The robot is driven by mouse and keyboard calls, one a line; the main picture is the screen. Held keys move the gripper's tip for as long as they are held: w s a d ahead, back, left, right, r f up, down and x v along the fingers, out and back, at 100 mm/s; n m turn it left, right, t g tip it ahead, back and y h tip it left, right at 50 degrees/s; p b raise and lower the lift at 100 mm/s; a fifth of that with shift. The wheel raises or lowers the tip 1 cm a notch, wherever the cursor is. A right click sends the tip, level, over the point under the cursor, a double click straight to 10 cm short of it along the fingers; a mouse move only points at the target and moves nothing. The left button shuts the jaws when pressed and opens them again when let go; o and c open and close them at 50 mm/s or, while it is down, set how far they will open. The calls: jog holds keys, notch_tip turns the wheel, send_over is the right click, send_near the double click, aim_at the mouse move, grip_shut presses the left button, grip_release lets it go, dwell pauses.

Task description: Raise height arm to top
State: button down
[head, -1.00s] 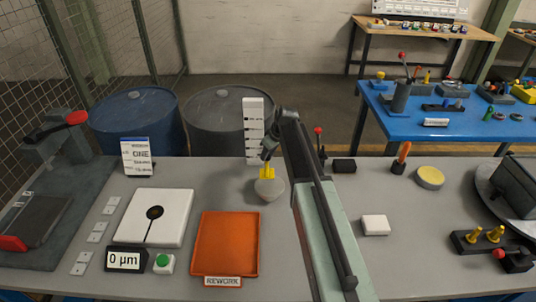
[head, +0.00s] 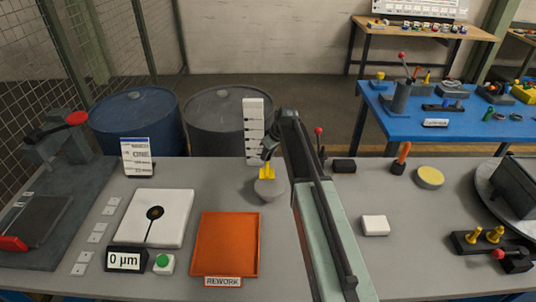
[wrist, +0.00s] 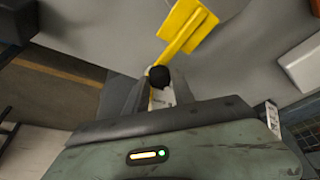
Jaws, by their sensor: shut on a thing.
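The height arm appears to be the yellow piece (head: 267,170) beside a white marked post (head: 253,130) at the back of the grey bench. It sits just above a round pale grey base (head: 269,189). In the wrist view the yellow arm (wrist: 185,32) reaches up and right from a black ball knob (wrist: 159,76). My gripper (head: 267,152) is at the yellow piece, in front of the post. In the wrist view my gripper (wrist: 157,88) is shut on the black knob. The fingertips are small and partly hidden in the head view.
An orange REWORK tray (head: 226,243) and a white plate with a dark hole (head: 153,215) lie to the left. A gauge (head: 124,260) reads 0 µm. A white block (head: 375,225) and a yellow disc (head: 430,177) are to the right. Two drums (head: 135,122) stand behind.

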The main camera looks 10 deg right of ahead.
notch_tip(320, 180, up, 21)
jog(key=p, duration=2)
jog(key=shift+p, duration=0.3)
jog(key=c, duration=1.1)
grip_release()
jog(key=p+v, duration=0.7)
jog(key=shift+s+d+r, duration=0.1)
jog(key=shift+d+r, duration=0.05)
jog(key=shift+r, duration=0.2)
